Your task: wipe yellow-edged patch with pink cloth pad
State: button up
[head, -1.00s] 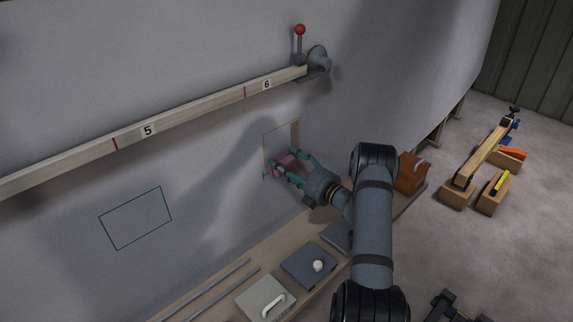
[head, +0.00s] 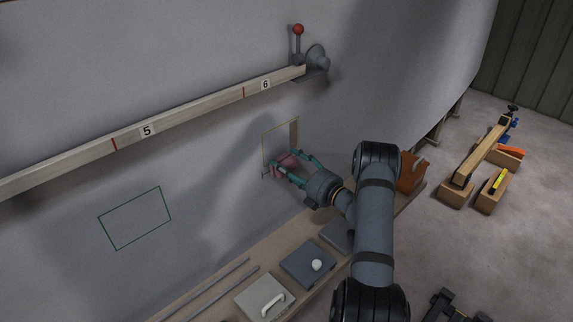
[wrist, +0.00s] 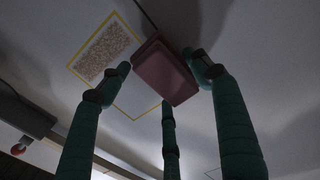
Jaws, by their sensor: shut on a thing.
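The yellow-edged patch (head: 279,136) is on the grey hull wall, right of centre in the head view. In the wrist view the patch (wrist: 130,96) shows a brown speckled area (wrist: 104,52) at one end and plain grey elsewhere. My gripper (head: 285,169) is shut on the pink cloth pad (wrist: 160,74) with its green fingers. In the head view the pad (head: 283,161) is over the lower part of the patch, partly hidden by the fingers. The pad overlaps one edge of the patch in the wrist view. I cannot tell whether it touches the wall.
A green-edged patch (head: 135,218) is on the wall at left. A numbered beam (head: 190,113) runs above, ending near a red-knobbed lever (head: 298,40). The bench below holds a blue-grey plate with a white knob (head: 308,264), a pale handled block (head: 262,298) and an orange-brown box (head: 411,172).

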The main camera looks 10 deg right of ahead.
aim_at(294, 156)
jog(key=shift+w+d+r+b, duration=0.15)
jog(key=shift+w+d, duration=0.4)
jog(key=shift+d, duration=0.3)
jog(key=shift+w+d+b, duration=0.15)
jog(key=shift+w+d, duration=0.4)
jog(key=shift+d, duration=0.25)
jog(key=shift+w+a, duration=0.3)
jog(key=shift+w, duration=0.2)
jog(key=shift+r, duration=0.1)
jog(key=shift+w+a+r+p, duration=0.1)
jog(key=shift+r+p, duration=2.75)
jog(key=shift+r, duration=0.45)
jog(key=shift+w+a+r+p, duration=0.1)
jog(key=shift+r+p, duration=2.7)
jog(key=shift+r, duration=0.5)
jog(key=shift+s+d+f+b, duration=0.1)
jog(key=shift+f+b, duration=2.5)
jog(key=shift+f, duration=0.9)
jog(key=shift+s+d+f+b, duration=0.1)
jog(key=shift+f+b, duration=2.5)
jog(key=shift+f, duration=0.85)
jog(key=o, duration=0.6)
jog(key=shift+r, duration=0.1)
jog(key=shift+c, duration=0.2)
jog(key=c, duration=0.5)
